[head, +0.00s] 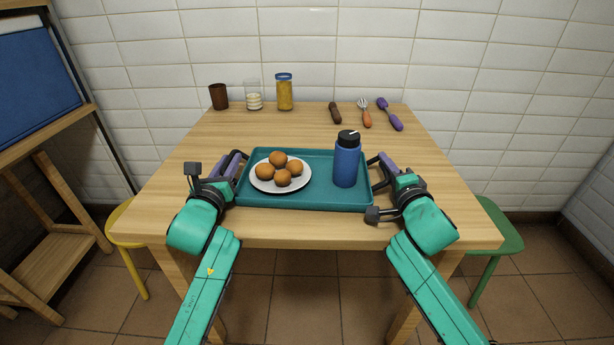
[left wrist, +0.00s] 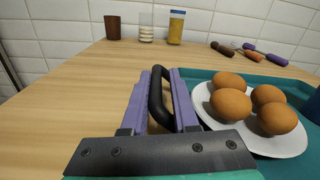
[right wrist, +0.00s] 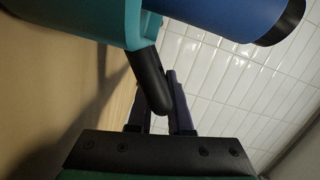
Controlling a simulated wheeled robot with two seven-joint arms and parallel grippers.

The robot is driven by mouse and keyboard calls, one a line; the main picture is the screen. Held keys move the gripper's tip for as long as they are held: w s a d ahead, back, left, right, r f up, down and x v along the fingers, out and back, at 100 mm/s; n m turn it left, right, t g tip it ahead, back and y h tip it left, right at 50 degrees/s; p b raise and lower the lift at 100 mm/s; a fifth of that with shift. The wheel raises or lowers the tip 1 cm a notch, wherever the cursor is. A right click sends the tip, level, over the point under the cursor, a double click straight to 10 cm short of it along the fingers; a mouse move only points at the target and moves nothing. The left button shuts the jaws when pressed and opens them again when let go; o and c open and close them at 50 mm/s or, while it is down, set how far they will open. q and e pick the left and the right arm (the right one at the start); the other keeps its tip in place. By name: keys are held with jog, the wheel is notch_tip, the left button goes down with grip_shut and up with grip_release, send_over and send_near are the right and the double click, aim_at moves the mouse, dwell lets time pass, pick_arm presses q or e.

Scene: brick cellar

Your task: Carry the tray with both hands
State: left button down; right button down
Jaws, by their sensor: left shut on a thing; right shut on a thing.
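The teal tray (head: 310,198) is level over the near part of the table; I cannot tell whether it touches the top. My right gripper (head: 381,161) is shut on the right handle, also visible in the right wrist view (right wrist: 150,80).
At the back of the wooden table (head: 185,190) stand a brown cup (head: 219,97), a glass jar (head: 254,96) and a yellow-filled jar (head: 285,93). Several utensils (head: 366,113) lie back right. A yellow stool (head: 125,226) and a green stool (head: 503,238) flank the table. A wooden shelf is at left.

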pick_arm(q)
jog(key=shift+a, duration=0.1)
pick_arm(e)
jog(key=shift+d+r, duration=0.1)
dwell(0.4)
